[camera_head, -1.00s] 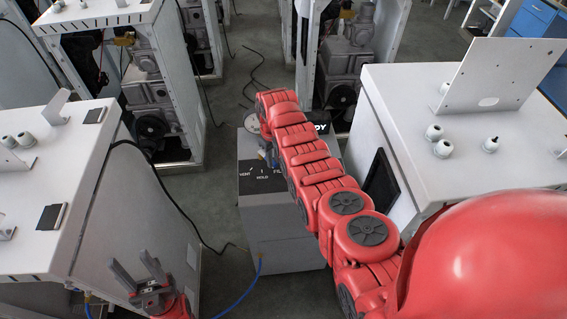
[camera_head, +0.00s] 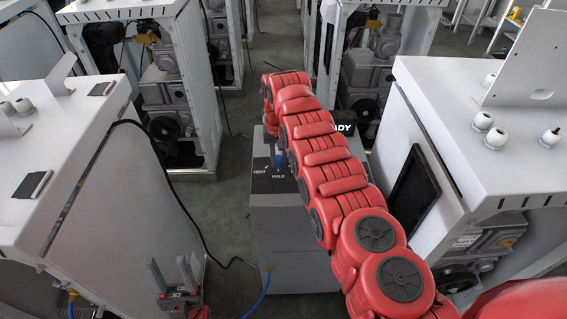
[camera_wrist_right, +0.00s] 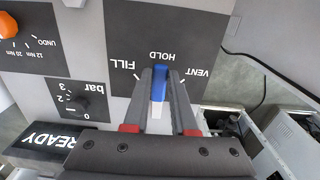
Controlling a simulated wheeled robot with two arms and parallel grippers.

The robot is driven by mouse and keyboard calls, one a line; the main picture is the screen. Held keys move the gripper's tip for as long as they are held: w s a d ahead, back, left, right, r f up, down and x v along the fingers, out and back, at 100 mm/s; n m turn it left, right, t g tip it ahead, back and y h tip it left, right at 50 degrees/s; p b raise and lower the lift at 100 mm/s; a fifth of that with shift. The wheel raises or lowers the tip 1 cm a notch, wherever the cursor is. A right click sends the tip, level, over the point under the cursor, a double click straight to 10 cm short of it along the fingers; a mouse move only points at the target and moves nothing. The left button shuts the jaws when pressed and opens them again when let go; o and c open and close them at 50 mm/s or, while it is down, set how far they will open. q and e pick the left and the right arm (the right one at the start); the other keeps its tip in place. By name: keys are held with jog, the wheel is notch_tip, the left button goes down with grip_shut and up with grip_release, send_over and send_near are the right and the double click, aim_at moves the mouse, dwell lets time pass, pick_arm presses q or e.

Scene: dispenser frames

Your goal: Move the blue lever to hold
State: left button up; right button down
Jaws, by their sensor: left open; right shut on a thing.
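The blue lever (camera_wrist_right: 158,84) is between the fingers of my right gripper (camera_wrist_right: 161,82), which is shut on it. In the right wrist view, its blue end points toward the HOLD label (camera_wrist_right: 165,56), between FILL and VENT. In the head view the lever (camera_head: 278,161) shows as a small blue piece above HOLD on the dark panel (camera_head: 262,186) of the grey dispenser (camera_head: 285,235). My right arm hides the FILL label and the right gripper there. My left gripper (camera_head: 174,278) is open and empty, low at the left, away from the dispenser.
A bar gauge (camera_wrist_right: 84,101), an orange knob (camera_wrist_right: 8,24) and a READY display (camera_wrist_right: 46,141) are near the lever panel. White cabinets stand at left (camera_head: 130,215) and right (camera_head: 470,125). A blue hose (camera_head: 262,293) runs at the dispenser's front.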

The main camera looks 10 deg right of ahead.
jog(key=shift+a, duration=0.1)
dwell(0.4)
jog(key=c, duration=0.7)
grip_release()
jog(key=shift+r, duration=0.1)
jog(key=shift+r, duration=0.2)
notch_tip(320, 180, up, 5)
jog(key=shift+r+b, duration=0.1)
jog(key=shift+b, duration=0.2)
notch_tip(320, 180, up, 12)
jog(key=p, duration=1.2)
jog(key=shift+f, duration=0.25)
